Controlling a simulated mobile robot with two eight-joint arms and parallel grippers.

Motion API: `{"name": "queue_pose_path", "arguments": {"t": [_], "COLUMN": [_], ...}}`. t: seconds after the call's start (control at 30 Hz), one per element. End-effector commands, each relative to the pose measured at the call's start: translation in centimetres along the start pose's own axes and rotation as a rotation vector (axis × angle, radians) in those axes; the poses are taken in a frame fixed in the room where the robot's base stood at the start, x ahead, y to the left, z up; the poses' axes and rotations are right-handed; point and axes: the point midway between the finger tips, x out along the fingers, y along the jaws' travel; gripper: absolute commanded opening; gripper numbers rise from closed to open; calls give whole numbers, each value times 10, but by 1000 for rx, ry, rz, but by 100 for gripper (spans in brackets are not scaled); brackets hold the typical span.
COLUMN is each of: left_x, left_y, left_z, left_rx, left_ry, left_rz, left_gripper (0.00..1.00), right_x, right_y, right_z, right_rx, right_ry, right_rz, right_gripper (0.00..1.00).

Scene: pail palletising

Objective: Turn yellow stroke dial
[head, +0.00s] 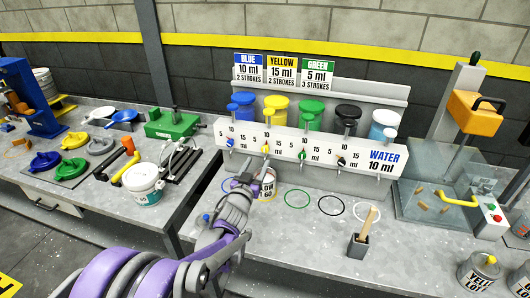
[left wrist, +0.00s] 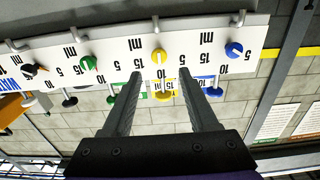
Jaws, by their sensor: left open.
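The yellow stroke dial (head: 266,149) is on the white front panel (head: 360,158) of the dispenser, between the blue dial (head: 230,142) and the green dial (head: 302,155). In the left wrist view, which is upside down, the yellow dial (left wrist: 159,56) shows just beyond the gap between my fingertips. My left gripper (left wrist: 160,72) is open and empty, with nothing between its fingers. In the head view my left gripper (head: 246,180) is in front of and below the panel, beside a labelled can (head: 268,187). The dial's exact setting is too small to tell. My right gripper is not in view.
The sign above reads yellow (head: 281,70) 15 ml, 2 strokes. A black dial (head: 341,161) is farther right. A clear-walled machine (head: 440,200) is at right. Lids and a white pail (head: 143,182) are on the left bench.

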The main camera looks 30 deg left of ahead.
Motion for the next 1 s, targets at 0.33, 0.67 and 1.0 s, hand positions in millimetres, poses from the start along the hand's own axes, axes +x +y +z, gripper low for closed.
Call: {"name": "queue_pose_path", "arguments": {"t": [0.33,0.67,1.0], "left_x": [62,76,76], "left_y": [0,0,0], "left_z": [-1,0,0], "left_rx": [0,0,0], "left_ry": [0,-1,-1], "left_rz": [0,-1,-1], "left_gripper": [59,59,23], "right_x": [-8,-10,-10], "right_y": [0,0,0], "right_z": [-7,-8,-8], "right_rx": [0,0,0], "right_ry": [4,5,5], "right_rz": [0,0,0], "right_gripper": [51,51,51]}}
